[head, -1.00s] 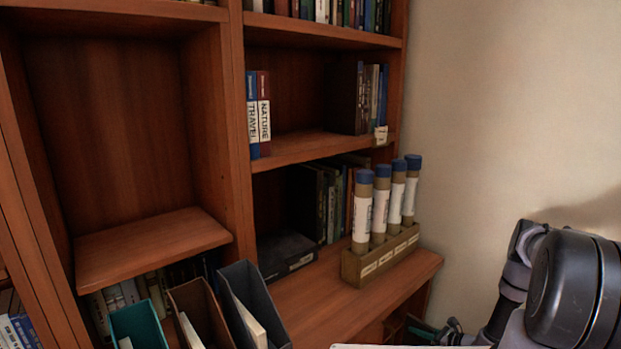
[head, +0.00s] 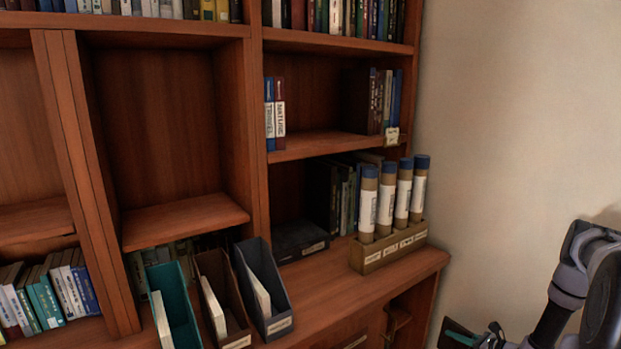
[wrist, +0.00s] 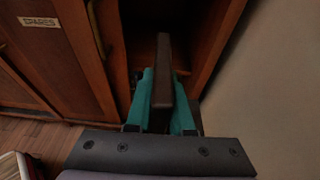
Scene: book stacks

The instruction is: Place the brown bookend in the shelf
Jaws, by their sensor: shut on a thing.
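My gripper (wrist: 163,104) has teal fingers and is shut on the brown bookend (wrist: 163,62), a narrow dark brown piece seen edge-on in the wrist view. It is held in front of an open lower cabinet section.
A tube rack (head: 388,247) with several blue-capped tubes stands on the counter, between the shelf and my gripper. Teal, brown and grey file holders (head: 173,300) stand left of it. An empty compartment (head: 155,130) is at left. A plain wall (head: 510,130) bounds the right.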

